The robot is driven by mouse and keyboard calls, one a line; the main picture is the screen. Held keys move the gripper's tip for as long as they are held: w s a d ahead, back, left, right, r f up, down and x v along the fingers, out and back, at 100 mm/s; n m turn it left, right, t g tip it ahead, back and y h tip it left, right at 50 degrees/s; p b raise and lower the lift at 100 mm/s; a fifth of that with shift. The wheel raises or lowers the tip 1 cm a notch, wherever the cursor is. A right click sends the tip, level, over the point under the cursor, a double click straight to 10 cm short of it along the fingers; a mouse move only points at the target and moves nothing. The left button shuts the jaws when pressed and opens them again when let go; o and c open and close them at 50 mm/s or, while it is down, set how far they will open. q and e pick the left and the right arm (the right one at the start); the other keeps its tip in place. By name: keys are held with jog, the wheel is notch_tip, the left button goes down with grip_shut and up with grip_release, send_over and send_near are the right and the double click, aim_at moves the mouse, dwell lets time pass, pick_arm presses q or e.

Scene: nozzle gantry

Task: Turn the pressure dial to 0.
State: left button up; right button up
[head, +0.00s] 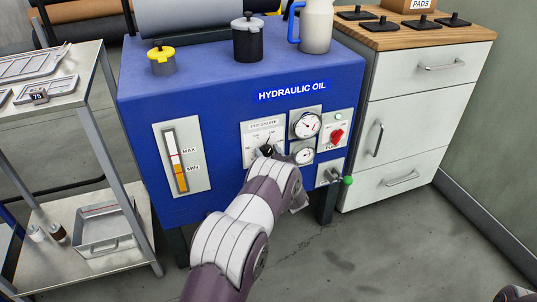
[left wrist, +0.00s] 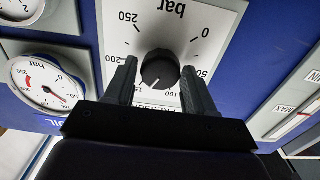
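The pressure dial is a round black knob (left wrist: 160,69) on a white scale plate (left wrist: 205,15), which also shows in the head view (head: 250,153) on the blue hydraulic oil unit. In the left wrist view the scale appears upside down, with 0 at upper right and 250 at upper left. The knob's white line points down-left, near 150; fingers hide part of the scale. My left gripper (left wrist: 158,78) is open, with one finger on each side of the knob. Narrow gaps seem to show; contact is unclear. In the head view, my left arm partly covers the dial. My right gripper is out of view.
Two round gauges (head: 306,125) and a red pump knob (head: 337,136) sit right of the dial. A green-tipped lever (head: 347,181) is below them. An oil level window (head: 182,160) is to the left. A metal cart (head: 75,103) and a white cabinet (head: 424,106) flank the unit.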

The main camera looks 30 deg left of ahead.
pick_arm(q)
jog(key=c, duration=0.6)
